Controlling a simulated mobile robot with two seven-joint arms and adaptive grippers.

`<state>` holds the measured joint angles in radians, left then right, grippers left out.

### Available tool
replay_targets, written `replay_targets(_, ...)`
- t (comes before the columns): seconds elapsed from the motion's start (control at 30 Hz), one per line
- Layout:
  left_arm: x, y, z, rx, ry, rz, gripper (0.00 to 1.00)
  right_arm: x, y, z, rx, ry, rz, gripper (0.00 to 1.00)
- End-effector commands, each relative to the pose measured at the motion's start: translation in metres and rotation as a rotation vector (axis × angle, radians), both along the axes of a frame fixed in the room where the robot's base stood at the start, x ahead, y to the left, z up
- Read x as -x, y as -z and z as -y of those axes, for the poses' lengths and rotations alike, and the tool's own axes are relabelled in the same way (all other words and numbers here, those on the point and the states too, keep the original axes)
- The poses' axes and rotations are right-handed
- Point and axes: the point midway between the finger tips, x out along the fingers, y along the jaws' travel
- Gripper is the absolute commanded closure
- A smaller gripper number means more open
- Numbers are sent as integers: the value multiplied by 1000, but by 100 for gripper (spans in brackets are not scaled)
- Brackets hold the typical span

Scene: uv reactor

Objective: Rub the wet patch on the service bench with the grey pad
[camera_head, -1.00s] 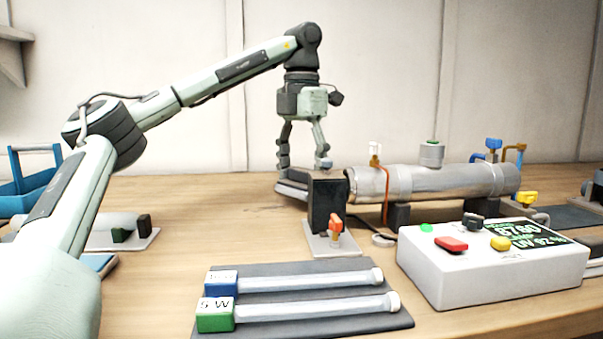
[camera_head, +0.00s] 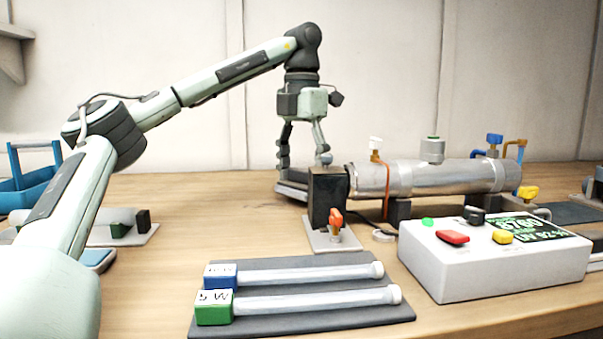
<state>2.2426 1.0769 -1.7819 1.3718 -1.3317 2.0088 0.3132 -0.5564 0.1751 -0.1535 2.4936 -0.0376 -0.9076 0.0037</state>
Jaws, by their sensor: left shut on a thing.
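My left gripper (camera_head: 304,162) points down at the back middle of the service bench (camera_head: 200,205), behind the black block at the left end of the steel cylinder. It is shut on the grey pad (camera_head: 291,188), which shows as a flat dark grey shape low at the fingertips. The black block hides part of the pad. The pad is at or very near the bench top; I cannot tell whether it touches. I cannot make out the wet patch. My right gripper is not in view.
The black block (camera_head: 327,197) and the steel cylinder (camera_head: 430,177) stand close to the right of the gripper. Two clear tubes lie on a dark mat (camera_head: 300,322) in front. A white control box (camera_head: 490,265) is at right.

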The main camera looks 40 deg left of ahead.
Motion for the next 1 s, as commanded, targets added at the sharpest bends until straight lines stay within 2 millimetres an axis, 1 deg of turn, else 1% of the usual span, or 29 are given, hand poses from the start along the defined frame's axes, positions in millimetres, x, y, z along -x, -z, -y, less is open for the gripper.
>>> replay_targets(0.33, 0, 1, 0, 0, 0, 0, 67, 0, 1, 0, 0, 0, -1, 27)
replay_targets(1.0, 0, 15, 0, 0, 0, 0, 67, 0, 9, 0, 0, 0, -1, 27)
